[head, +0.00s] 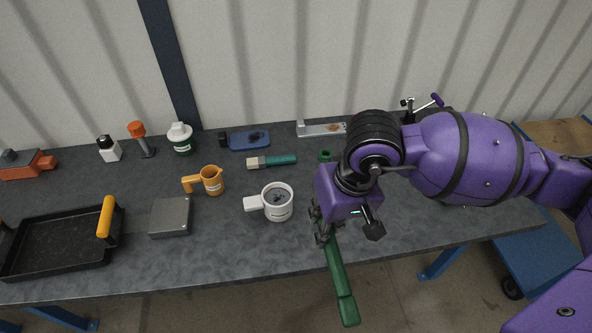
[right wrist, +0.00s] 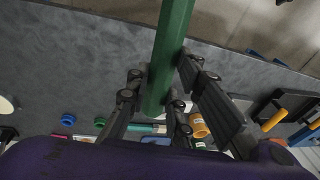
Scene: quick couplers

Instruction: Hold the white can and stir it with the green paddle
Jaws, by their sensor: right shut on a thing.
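The white can (head: 279,205) stands upright on the grey workbench, with a white handle pointing left and dark contents inside. My right gripper (head: 319,229) is just right of the can and is shut on the green paddle (head: 339,277). The paddle hangs out toward the bench's front edge, its wider end low in the head view. In the right wrist view the green paddle (right wrist: 170,50) runs between the fingers (right wrist: 161,95). My left gripper is not in view.
An orange mug (head: 212,181), a grey box (head: 171,217) and a black tray (head: 62,243) with an orange handle stand left of the can. A green-handled brush (head: 279,160) lies behind it. The bench right of the can is mostly clear below my right arm.

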